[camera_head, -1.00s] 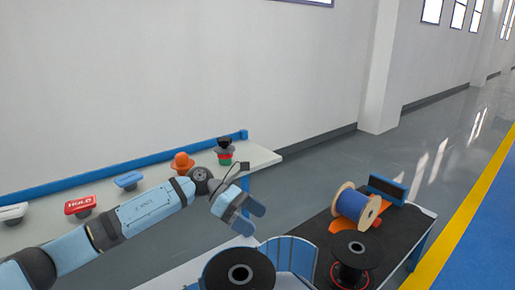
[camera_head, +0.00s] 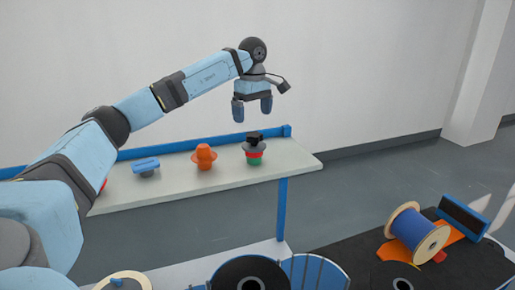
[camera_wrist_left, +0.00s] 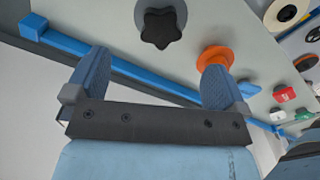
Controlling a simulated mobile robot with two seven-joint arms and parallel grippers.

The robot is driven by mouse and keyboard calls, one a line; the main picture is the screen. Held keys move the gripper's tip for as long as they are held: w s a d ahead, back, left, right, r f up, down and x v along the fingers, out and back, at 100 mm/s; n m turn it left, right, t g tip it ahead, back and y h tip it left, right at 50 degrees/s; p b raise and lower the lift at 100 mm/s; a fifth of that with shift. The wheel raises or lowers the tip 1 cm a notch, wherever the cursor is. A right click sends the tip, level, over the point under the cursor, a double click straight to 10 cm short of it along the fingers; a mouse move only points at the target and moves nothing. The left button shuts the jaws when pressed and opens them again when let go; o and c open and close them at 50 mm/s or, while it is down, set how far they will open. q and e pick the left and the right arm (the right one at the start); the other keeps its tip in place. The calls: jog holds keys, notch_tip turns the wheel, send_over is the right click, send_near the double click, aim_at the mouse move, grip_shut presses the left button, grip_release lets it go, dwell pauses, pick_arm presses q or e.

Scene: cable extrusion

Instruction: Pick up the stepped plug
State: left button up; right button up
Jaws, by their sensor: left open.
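The stepped plug seems to be the piece with a black star-shaped knob, a grey flange and red and green bands below. It stands upright near the right end of the grey shelf table (camera_head: 254,150). In the left wrist view its black knob (camera_wrist_left: 160,27) and grey flange show from above, beyond the fingertips. My left gripper (camera_head: 252,115) points down above the plug, open and empty, clear of it. In the left wrist view the gap between its fingers (camera_wrist_left: 156,65) lies below the knob in the picture. My right gripper is not in view.
An orange knobbed piece (camera_head: 204,157) and a blue-handled piece (camera_head: 146,165) stand left of the plug. A blue rail (camera_head: 180,145) runs along the table's back edge. A blue cable spool (camera_head: 418,232) lies on a black-topped bench at right.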

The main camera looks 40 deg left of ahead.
aim_at(253, 134)
pick_arm(q)
notch_tip(253, 134, down, 4)
jog(key=shift+w+f, duration=0.1)
jog(key=shift+w, duration=0.05)
jog(key=shift+f+p, duration=0.35)
jog(key=shift+f, duration=0.05)
jog(key=f, duration=0.2)
jog(key=f+p, duration=0.1)
jog(key=shift+s+f, duration=0.2)
jog(key=shift+f, duration=0.65)
jog(key=shift+d, duration=0.1)
jog(key=c, duration=0.9)
jog(key=shift+r, duration=0.1)
